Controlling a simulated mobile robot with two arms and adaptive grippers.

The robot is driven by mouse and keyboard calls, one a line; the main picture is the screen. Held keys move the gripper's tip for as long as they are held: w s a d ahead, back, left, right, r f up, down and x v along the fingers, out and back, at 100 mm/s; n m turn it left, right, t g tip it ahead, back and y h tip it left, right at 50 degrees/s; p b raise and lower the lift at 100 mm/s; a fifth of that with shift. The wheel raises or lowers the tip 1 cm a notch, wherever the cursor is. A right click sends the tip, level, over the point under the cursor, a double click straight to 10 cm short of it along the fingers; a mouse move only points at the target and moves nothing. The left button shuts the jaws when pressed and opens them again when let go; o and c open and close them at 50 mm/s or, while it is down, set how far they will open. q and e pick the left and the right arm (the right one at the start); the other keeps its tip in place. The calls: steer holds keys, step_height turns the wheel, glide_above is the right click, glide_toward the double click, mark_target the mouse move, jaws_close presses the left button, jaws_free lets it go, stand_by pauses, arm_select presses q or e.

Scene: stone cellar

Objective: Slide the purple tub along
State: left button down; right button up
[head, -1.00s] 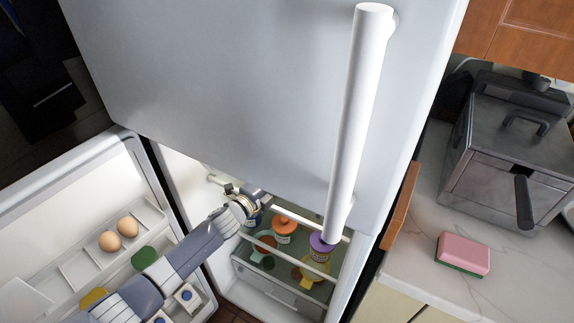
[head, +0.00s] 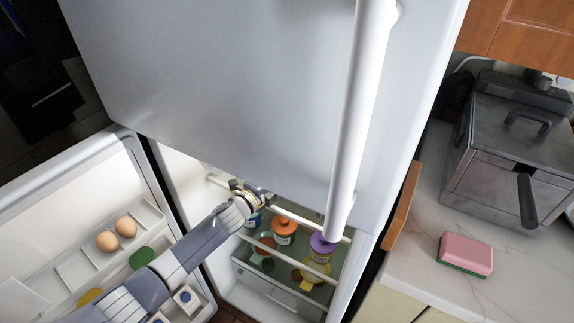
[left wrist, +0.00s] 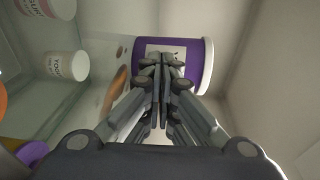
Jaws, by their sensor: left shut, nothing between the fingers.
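The purple tub (left wrist: 189,52) lies across the wrist view, with a pale label and a white rim at its right end. My left gripper (left wrist: 163,75) is shut and empty, its fingertips in front of the tub's label. They look very close to it; I cannot tell whether they touch. In the head view my left gripper (head: 262,200) reaches inside the open refrigerator, at the left of the shelf. A dark blue-purple piece (head: 254,219) shows just below it, probably the tub, mostly hidden by the gripper. My right gripper is not in view.
An orange-lidded jar (head: 284,229) and a purple-lidded jar (head: 321,245) stand right of the gripper. White yogurt cups (left wrist: 67,66) are at left in the wrist view. The refrigerator wall (left wrist: 245,85) is close on the right there. The open door (head: 75,225) holds eggs (head: 116,235).

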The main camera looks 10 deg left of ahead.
arm_select(q)
steer(key=shift+w, duration=0.1)
steer(key=shift+b+x, duration=0.55)
steer(key=shift+x, duration=0.35)
steer(key=shift+d+r, duration=0.1)
steer(key=shift+b+x, duration=0.65)
steer(key=shift+x, duration=0.35)
steer(key=shift+w, duration=0.15)
steer(key=shift+b+x, duration=0.6)
steer(key=shift+x, duration=0.25)
steer(key=shift+w+d+r, duration=0.1)
steer(key=shift+r, duration=0.05)
